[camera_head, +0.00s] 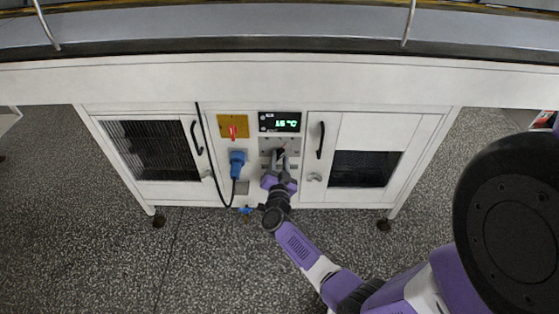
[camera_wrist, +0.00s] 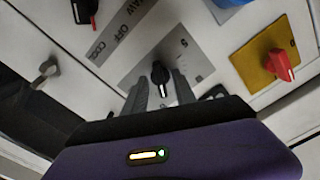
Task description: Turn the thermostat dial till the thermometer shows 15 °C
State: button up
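The thermometer display (camera_head: 286,122) glows green on the central panel and appears to read 15 °C; the digits are small. In the wrist view, a black dial (camera_wrist: 159,74) with a white pointer line sits on a grey plate. My gripper (camera_wrist: 160,92) has one finger on each side of this dial, with visible gaps, so it looks open around it. In the head view, my gripper (camera_head: 280,155) is at the panel just below the display and covers much of the dial. Whether a finger touches the dial cannot be told.
A red rotary switch (camera_head: 232,131) on a yellow plate and a blue plug (camera_head: 237,164) with a black cable are to the left. Doors with black handles flank the panel.

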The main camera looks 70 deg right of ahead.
jog(key=shift+w+d, duration=0.15)
jog(key=shift+d, duration=0.1)
grip_shut()
jog(key=shift+a+m+b, duration=0.1)
jog(key=shift+m+b, duration=0.25)
jog(key=shift+m, duration=2.05)
grip_release()
